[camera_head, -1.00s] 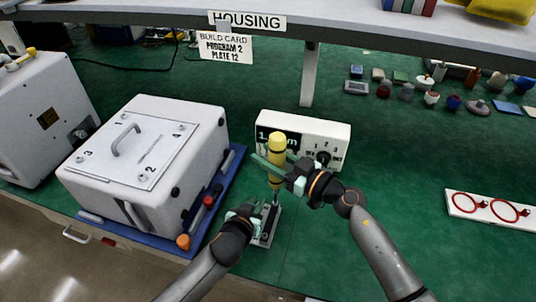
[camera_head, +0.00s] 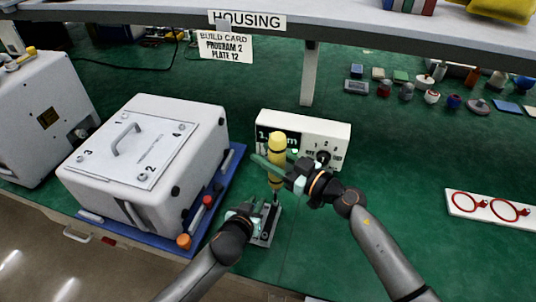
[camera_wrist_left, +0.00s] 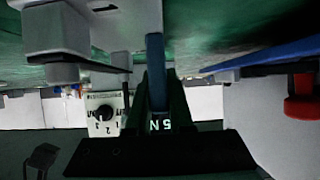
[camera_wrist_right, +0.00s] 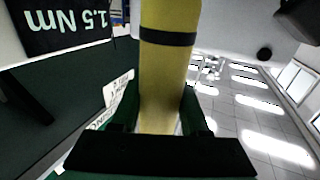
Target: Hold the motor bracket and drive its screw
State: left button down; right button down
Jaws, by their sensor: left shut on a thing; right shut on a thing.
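A yellow screwdriver (camera_head: 277,148) with a black band stands nearly upright, its shaft pointing down at the motor bracket. My right gripper (camera_head: 275,170) is shut around its handle, which also fills the middle of the right wrist view (camera_wrist_right: 165,80). The grey motor bracket (camera_head: 266,232) stands on the green table below. My left gripper (camera_head: 252,210) is shut on the bracket from the left side; a narrow blue-grey upright part (camera_wrist_left: 156,65) shows between its fingers in the left wrist view. The screw and the driver's tip are too small to make out.
A white controller box (camera_head: 325,135) with a 1.5 Nm display and a knob stands just behind the driver. A white numbered housing (camera_head: 150,150) sits on a blue tray (camera_head: 228,172) at left. Red rings on a white board (camera_head: 490,208) lie at right; the table between is clear.

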jog(key=shift+r, duration=2.55)
pick_arm(q)
jog(key=c, duration=0.7)
grip_release()
jog(key=v, duration=1.2)
